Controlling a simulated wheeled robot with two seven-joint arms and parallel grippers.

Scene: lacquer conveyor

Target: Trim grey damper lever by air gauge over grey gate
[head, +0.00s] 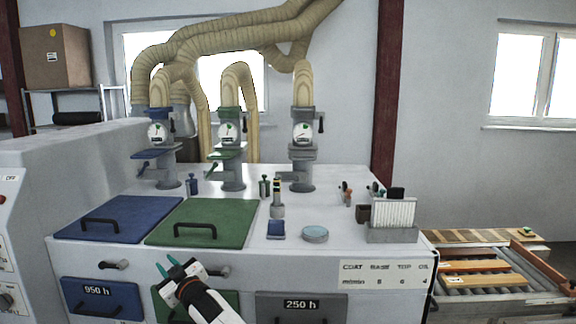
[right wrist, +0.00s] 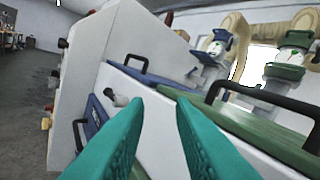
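The grey gate (head: 302,153) stands on its pedestal at the back of the white machine, the rightmost of three duct stands. Its air gauge (head: 303,129) is a round white dial above the gate; its reading is too small to tell. The dark damper lever (head: 321,124) is at the right of that gauge and looks roughly upright. My right gripper (head: 166,264) is low at the machine's front, far from the grey stand. Its teal fingers (right wrist: 160,105) are apart with nothing between them. The grey stand is not clearly visible in the right wrist view. My left gripper is out of view.
Blue (head: 158,127) and green (head: 229,128) gauge stands are left of the grey one. A green lid (head: 203,213) and a blue lid (head: 125,211) with black handles cover the front. Small bottles, a round tin (head: 315,232) and a card holder (head: 392,235) stand at right.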

